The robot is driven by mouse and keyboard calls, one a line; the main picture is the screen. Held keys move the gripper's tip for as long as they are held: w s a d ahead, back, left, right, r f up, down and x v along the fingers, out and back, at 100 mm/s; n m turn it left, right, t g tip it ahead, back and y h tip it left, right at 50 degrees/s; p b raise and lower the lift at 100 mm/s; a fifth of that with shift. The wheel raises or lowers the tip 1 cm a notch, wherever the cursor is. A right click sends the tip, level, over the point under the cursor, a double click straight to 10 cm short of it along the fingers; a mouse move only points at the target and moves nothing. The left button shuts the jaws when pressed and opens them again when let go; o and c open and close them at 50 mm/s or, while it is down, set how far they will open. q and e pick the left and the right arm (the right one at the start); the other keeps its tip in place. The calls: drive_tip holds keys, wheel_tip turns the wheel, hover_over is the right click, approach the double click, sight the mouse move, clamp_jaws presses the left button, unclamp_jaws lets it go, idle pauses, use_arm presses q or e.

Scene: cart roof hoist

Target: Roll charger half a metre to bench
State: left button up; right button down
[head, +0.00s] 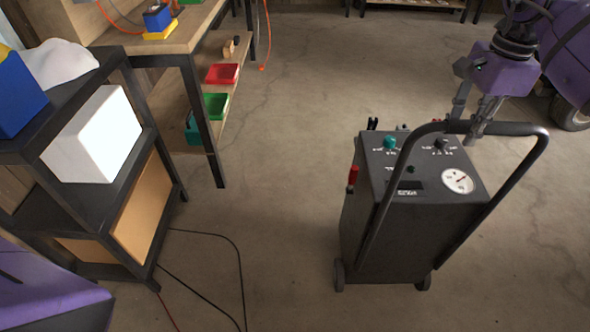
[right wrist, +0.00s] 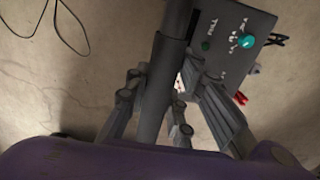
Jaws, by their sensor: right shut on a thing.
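The charger (head: 400,230) is a dark grey box on small wheels, standing upright on the floor right of centre in the head view. Its top has a teal knob, a dark knob and a white dial, and a bent tube handle (head: 515,182) rises over it. My right gripper (head: 470,128) is shut on the top bar of the handle. In the right wrist view the fingers (right wrist: 160,100) lie on both sides of the bar, with the charger's panel (right wrist: 225,35) beyond. The bench (head: 160,42) has a wooden top and dark legs at upper left. My left gripper is not in view.
A dark shelf cart (head: 165,185) with a white box (head: 97,135) stands at left. Black and red cables (head: 240,270) lie on the floor beside it. Red and green trays sit on the bench's lower shelf. Floor between bench and charger is clear.

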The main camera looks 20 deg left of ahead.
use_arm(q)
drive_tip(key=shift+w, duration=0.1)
use_arm(e)
drive_tip(key=shift+w+a+r, duration=0.1)
drive_tip(key=shift+w+a, duration=0.2)
drive_tip(key=shift+w, duration=0.35)
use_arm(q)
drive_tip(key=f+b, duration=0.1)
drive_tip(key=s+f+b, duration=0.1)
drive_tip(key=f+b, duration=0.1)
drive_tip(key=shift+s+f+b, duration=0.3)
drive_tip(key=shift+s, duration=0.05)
use_arm(e)
drive_tip(key=w+a, duration=0.3)
drive_tip(key=w, duration=0.5)
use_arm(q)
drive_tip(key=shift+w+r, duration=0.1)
use_arm(e)
drive_tip(key=shift+a, duration=0.15)
